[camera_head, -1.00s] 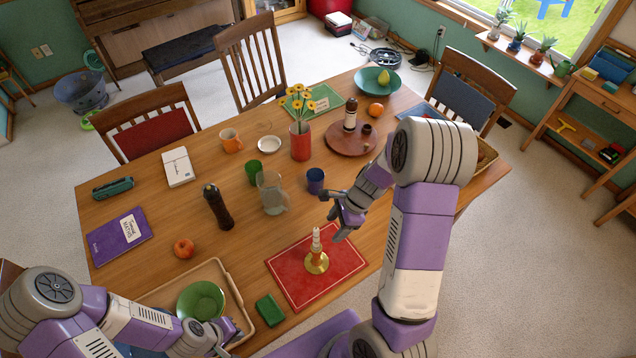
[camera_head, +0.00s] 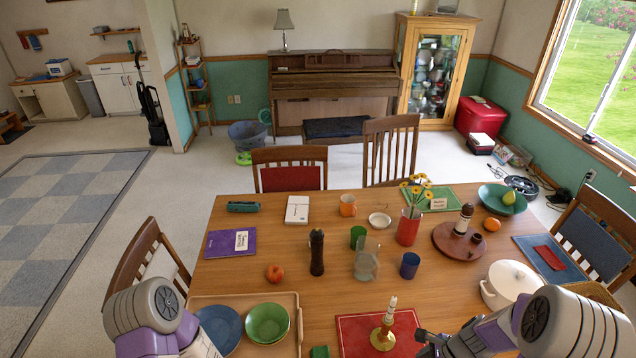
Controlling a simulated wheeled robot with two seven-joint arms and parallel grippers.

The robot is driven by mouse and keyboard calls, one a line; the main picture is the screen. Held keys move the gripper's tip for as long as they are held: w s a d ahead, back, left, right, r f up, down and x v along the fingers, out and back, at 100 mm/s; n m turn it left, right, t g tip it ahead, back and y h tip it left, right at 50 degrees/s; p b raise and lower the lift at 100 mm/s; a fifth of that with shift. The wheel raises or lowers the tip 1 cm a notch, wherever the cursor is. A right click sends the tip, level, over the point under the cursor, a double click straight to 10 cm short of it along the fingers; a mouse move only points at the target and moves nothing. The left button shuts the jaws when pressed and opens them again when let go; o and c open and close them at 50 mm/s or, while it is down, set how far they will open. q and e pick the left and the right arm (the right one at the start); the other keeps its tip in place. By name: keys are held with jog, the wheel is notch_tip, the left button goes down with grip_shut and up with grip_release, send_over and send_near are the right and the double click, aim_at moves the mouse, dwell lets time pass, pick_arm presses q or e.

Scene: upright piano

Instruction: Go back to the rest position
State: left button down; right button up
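My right gripper (camera_head: 428,338) shows at the bottom edge, just right of the brass candlestick (camera_head: 383,335) with its white candle. Only part of its dark fingers shows, and I cannot tell whether they are open or shut. I see nothing held in it. My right arm comes in from the lower right corner. My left arm shows at the lower left, by the tray's left side, and its gripper is out of the frame. The candlestick stands upright on the red mat (camera_head: 352,325).
The wooden table (camera_head: 330,290) holds a tan tray (camera_head: 292,301) with bowls at front left, a white lidded pot (camera_head: 510,281) beside my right arm, a glass pitcher (camera_head: 367,262) and a dark pepper mill (camera_head: 317,254). A chair (camera_head: 140,258) stands at the left.

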pick_arm(q)
notch_tip(320, 180, down, 11)
jog(key=w+b, duration=0.1)
jog(key=b, duration=0.9)
jog(key=shift+w, duration=0.2)
pick_arm(e)
jog(key=s+a+f+n, duration=0.4)
jog(key=a+f+n, duration=0.4)
jog(key=f, duration=0.3)
jog(key=s+a+f+n, duration=0.3)
jog(key=a+f+n, duration=0.6)
jog(key=f, duration=0.3)
jog(key=shift+s+g, duration=0.3)
jog(key=shift+s, duration=0.05)
pick_arm(q)
jog(key=shift+f, duration=0.1)
pick_arm(e)
jog(key=shift+f, duration=0.1)
